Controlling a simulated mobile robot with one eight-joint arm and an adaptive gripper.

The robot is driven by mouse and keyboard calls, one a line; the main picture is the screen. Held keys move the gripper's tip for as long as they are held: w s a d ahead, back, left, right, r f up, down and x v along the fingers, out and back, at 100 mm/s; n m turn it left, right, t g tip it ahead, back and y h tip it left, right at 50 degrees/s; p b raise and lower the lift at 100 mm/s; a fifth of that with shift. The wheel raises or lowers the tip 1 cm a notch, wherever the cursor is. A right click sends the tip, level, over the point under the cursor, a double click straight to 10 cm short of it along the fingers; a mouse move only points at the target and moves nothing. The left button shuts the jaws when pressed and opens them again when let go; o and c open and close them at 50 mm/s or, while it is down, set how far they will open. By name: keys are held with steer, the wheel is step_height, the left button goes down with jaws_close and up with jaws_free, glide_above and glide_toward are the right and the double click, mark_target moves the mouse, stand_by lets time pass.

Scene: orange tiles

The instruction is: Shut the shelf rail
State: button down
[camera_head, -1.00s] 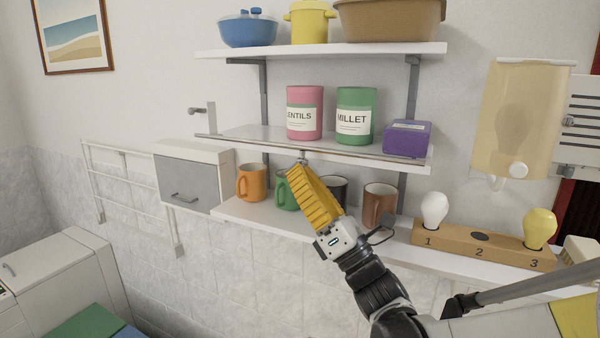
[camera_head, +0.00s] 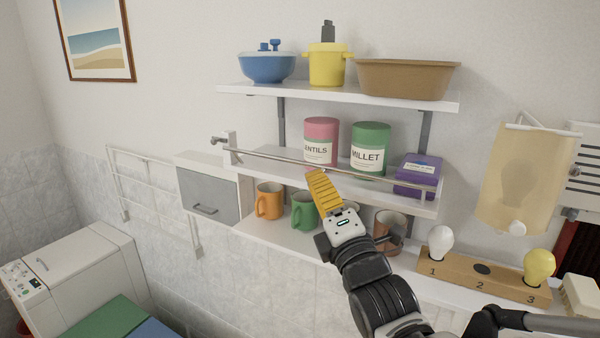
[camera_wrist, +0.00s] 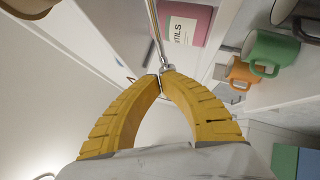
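The shelf rail (camera_head: 275,156) is a thin metal bar along the front of the middle shelf (camera_head: 262,166), above its edge. It passes in front of the canisters and the purple box. A bracket (camera_head: 230,146) stands at its left end. My gripper (camera_head: 315,173) is at the middle of the rail, below the bar. In the wrist view the yellow fingertips (camera_wrist: 162,80) are brought together at a small metal knob (camera_wrist: 166,68) on the rail (camera_wrist: 154,25). The fingertips partly hide the grip, but they appear shut on this knob.
A pink canister (camera_head: 321,136), a green canister (camera_head: 370,144) and a purple box (camera_head: 417,176) stand on the middle shelf. Several mugs, including an orange one (camera_head: 269,200), stand on the shelf below. A wooden bulb holder (camera_head: 470,276) is at the right.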

steer(key=shift+w+d+r+m+g+h+p, duration=0.15)
steer(key=shift+w+d+r+m+g+p, duration=0.15)
steer(key=shift+r+p, duration=0.25)
steer(key=shift+w+d+r+m+g+h+p, duration=0.15)
steer(key=shift+w+r+m+g+h+p, duration=0.2)
steer(key=shift+p, duration=0.3)
steer(key=shift+w+d+r+m+g+p, duration=0.2)
steer(key=shift+w+r+m+p, duration=0.2)
steer(key=shift+r+p, duration=0.2)
